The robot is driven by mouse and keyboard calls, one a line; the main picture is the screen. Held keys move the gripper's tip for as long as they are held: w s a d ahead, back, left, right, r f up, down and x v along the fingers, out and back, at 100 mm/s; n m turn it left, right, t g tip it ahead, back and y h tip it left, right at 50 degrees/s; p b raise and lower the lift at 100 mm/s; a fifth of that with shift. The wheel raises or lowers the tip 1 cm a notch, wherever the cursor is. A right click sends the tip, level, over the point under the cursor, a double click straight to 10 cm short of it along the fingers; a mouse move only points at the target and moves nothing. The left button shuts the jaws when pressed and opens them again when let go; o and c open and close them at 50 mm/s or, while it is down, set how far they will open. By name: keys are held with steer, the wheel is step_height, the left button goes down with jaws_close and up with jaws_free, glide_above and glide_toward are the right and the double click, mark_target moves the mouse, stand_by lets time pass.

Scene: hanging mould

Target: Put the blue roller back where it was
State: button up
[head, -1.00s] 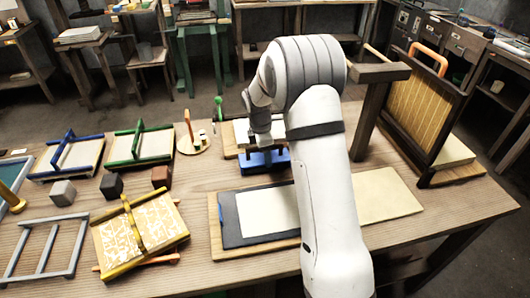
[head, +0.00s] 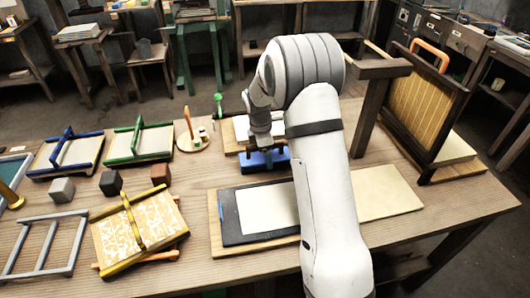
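A blue object (head: 277,161), which looks like the blue roller in or on a blue holder, sits on the table just behind the dark board. Its parts are too small to tell apart. My gripper (head: 263,143) points down directly above it, at or very close to its top. The fingers are small and dark there, so I cannot tell whether they touch it or how far apart they are. My arm hides what lies to the right of the blue object.
A dark board with a white sheet (head: 268,209) lies in front. A hanging mould (head: 418,98) leans on its dark post at right. Blue (head: 67,152) and green (head: 140,143) frames, small blocks and a patterned yellow panel (head: 163,222) fill the left.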

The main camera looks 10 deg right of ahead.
mark_target(261, 155)
steer(key=r, duration=0.4)
steer(key=a+r, duration=0.1)
steer(key=r, duration=0.8)
steer(key=shift+s+a+r+p, duration=0.1)
steer(key=shift+a+r+p, duration=0.1)
steer(key=shift+p, duration=0.2)
steer(key=s+d+r+m+t, duration=0.1)
steer(key=s+r+m, duration=0.25)
steer(key=s, duration=0.35)
steer(key=s+r+m, duration=0.3)
steer(key=s+m, duration=0.2)
steer(key=s, duration=0.2)
steer(key=s+f+m+t+y, duration=0.1)
steer(key=s+f+m, duration=0.1)
steer(key=s+m, duration=0.7)
steer(key=s, duration=0.8)
steer(key=shift+s+d+f, duration=0.15)
steer(key=shift+s+f, duration=0.1)
steer(key=shift+r+m, duration=0.1)
steer(key=shift+m, duration=0.15)
steer(key=shift+r+t+p, duration=0.3)
steer(key=shift+r+p, duration=0.45)
